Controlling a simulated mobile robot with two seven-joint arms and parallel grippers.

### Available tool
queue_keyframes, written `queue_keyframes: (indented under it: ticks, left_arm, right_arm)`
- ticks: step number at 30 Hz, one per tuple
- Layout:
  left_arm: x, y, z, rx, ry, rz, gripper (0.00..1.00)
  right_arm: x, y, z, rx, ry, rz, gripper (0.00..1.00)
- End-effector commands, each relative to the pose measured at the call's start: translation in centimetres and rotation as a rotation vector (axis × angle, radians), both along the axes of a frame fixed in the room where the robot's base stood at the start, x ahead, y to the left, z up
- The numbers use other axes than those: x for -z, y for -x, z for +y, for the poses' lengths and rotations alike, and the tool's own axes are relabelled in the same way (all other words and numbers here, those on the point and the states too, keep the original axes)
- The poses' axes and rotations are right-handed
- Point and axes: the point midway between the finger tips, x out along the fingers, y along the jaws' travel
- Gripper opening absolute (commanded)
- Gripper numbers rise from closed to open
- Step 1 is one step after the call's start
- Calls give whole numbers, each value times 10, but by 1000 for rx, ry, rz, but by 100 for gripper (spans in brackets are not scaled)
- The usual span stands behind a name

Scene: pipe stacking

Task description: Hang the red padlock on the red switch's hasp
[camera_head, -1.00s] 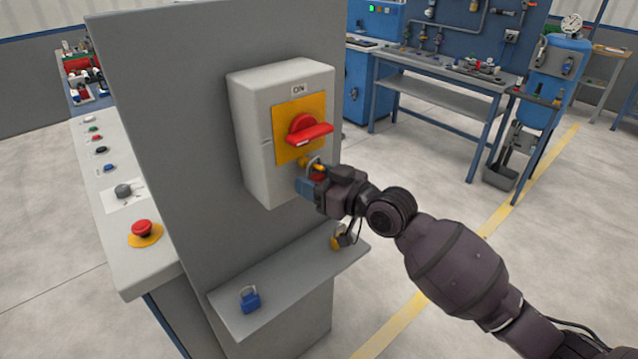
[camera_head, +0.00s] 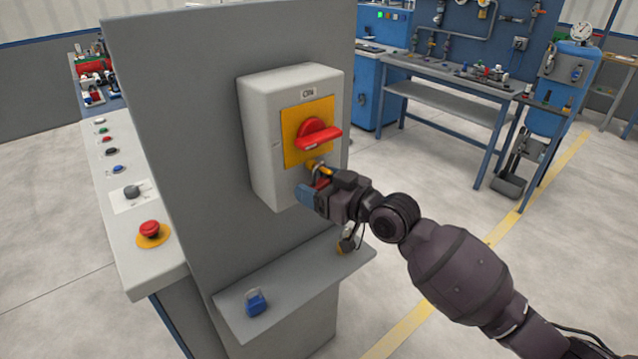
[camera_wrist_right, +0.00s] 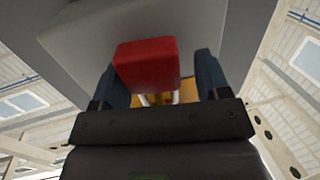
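The red switch handle (camera_head: 318,139) sits on a yellow plate on the grey switch box (camera_head: 268,150). Its hasp (camera_head: 315,166) is just below the handle. My right gripper (camera_head: 316,194) is just below the hasp, in front of the box. In the right wrist view the red padlock (camera_wrist_right: 147,66) is between my two blue fingers (camera_wrist_right: 162,80). A gap shows between the padlock and the right-hand finger, so the gripper looks open around it. The padlock's shackle (camera_wrist_right: 160,98) is partly hidden, and I cannot tell whether it is through the hasp. My left gripper is out of view.
A blue padlock (camera_head: 256,302) and a yellow padlock (camera_head: 347,240) are on the shelf (camera_head: 290,283) below the box. A side console (camera_head: 140,225) with buttons and a red emergency stop (camera_head: 150,230) stands left of the grey panel (camera_head: 190,150).

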Motion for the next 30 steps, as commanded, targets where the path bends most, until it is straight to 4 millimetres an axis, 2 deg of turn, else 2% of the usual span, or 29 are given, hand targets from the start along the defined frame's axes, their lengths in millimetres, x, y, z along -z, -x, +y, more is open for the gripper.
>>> queue_keyframes:
  ticks: [14,30]
  left_arm:
    - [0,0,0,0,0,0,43]
    - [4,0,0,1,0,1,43]
  right_arm:
    - [-2,-1,-9,12,1,-5,78]
    - [-5,60,-70,5,3,-4,78]
